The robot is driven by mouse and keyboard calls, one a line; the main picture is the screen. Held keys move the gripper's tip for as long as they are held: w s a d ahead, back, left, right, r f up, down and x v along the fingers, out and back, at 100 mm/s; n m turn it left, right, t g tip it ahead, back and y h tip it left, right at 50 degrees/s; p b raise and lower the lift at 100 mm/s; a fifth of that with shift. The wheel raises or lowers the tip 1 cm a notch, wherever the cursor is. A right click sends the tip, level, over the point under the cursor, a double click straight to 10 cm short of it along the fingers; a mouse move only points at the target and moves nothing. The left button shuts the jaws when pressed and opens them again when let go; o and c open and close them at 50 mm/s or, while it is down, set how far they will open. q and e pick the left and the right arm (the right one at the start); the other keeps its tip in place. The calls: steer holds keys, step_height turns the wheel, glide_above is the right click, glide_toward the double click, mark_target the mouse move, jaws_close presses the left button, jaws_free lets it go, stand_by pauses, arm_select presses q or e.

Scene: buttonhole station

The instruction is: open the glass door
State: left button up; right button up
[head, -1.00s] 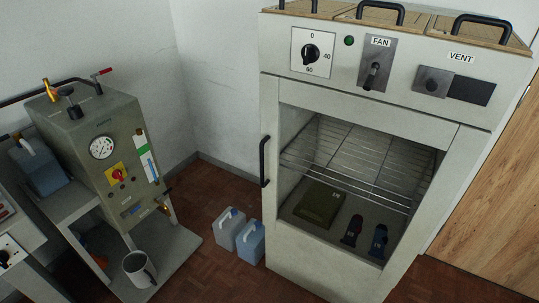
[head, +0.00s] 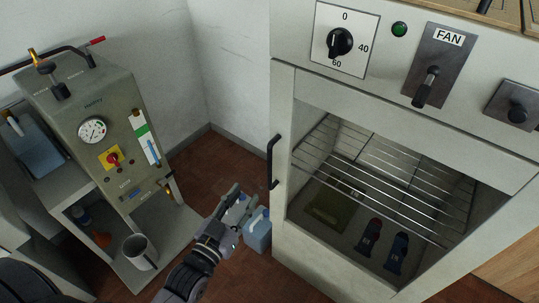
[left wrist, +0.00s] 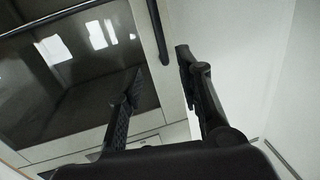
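The glass door (head: 300,205) of the tall grey cabinet looks shut, with racks and small items seen through its pane. Its black upright handle (head: 272,161) is on the door's left edge. In the left wrist view the dark, reflecting glass door (left wrist: 75,75) fills the left, and the handle (left wrist: 159,32) runs down from the top, beyond the fingertips. My left gripper (head: 238,200) is left of and below the handle in the head view, apart from it. In the left wrist view the left gripper (left wrist: 160,68) has its fingers spread and empty. My right gripper is not in view.
The cabinet's panel has a dial (head: 340,43) and a fan switch (head: 431,87). A grey machine with a gauge (head: 92,130) stands at the left, a mug (head: 139,252) on its base.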

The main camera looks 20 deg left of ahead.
mark_target(269, 161)
arm_select(q)
steer(key=w, duration=0.5)
steer(key=w+d, duration=0.1)
steer(key=w, duration=0.4)
steer(key=w+d+p, duration=0.1)
steer(key=w, duration=0.4)
steer(key=shift+d, duration=0.2)
steer(key=shift+c, duration=0.2)
jaws_close()
